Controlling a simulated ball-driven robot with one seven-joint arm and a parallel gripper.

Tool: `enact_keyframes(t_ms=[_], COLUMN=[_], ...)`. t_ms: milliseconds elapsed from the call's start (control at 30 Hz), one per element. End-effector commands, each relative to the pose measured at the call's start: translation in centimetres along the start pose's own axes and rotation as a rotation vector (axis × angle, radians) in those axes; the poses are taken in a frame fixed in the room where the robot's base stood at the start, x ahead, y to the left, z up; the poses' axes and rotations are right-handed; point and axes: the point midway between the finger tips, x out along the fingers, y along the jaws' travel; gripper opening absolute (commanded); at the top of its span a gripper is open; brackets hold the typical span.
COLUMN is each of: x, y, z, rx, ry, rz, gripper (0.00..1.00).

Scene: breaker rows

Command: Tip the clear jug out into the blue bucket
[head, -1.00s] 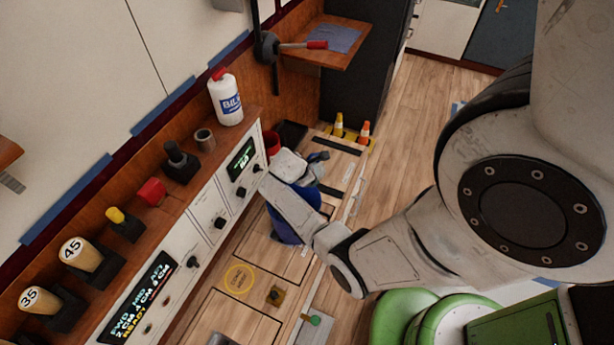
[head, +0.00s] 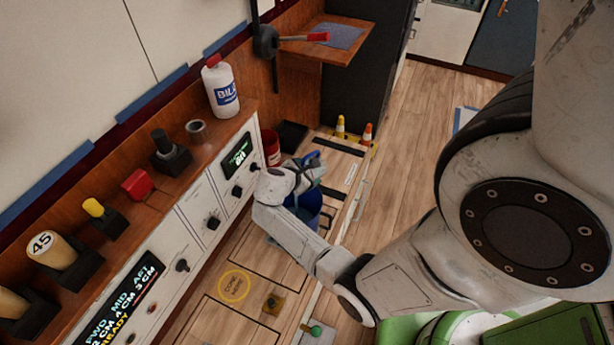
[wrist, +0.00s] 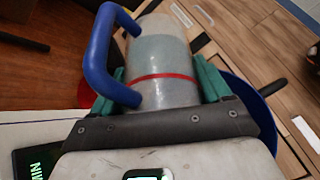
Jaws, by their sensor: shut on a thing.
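The clear jug (wrist: 163,62) has a blue handle and a red band around its body. In the wrist view my gripper (wrist: 160,92) is shut on it, with a green pad on each side of the body. The blue bucket (wrist: 252,100) shows behind and below the jug, to its right in the wrist view.
A console (head: 200,215) with knobs and displays runs along the left. A white bottle (head: 221,88) stands on its top ledge. A red container (head: 271,148) is beside the bucket. Two small cones (head: 366,133) stand beyond. Open wooden floor (head: 395,150) lies to the right.

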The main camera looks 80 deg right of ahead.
Motion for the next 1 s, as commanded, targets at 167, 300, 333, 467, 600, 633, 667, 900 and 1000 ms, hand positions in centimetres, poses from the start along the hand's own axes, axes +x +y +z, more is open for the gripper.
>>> enact_keyframes(t_ms=[167, 300, 333, 467, 600, 633, 667, 900, 1000], x=[0.4, 0.4, 0.4, 0.5, 0.5, 0.5, 0.4, 0.3, 0.2], y=[-0.3, -0.4, -0.5, -0.6, -0.7, -0.7, -0.7, -0.7, -0.7], z=[-0.7, -1.0, -1.1, -1.3, -1.5, -1.6, -1.6, -1.7, -1.7], rx=[-0.01, -0.018, -0.02, -0.027, -0.035, -0.037, -0.038, -0.047, -0.048], ry=[-0.064, -0.112, -0.123, -0.168, -0.217, -0.227, -0.238, -0.295, -0.304], rz=[0.023, 0.044, 0.048, 0.063, 0.083, 0.087, 0.091, 0.112, 0.115], gripper=[0.39, 0.39, 0.39, 0.39, 0.39, 0.39, 0.39, 0.39, 0.39])
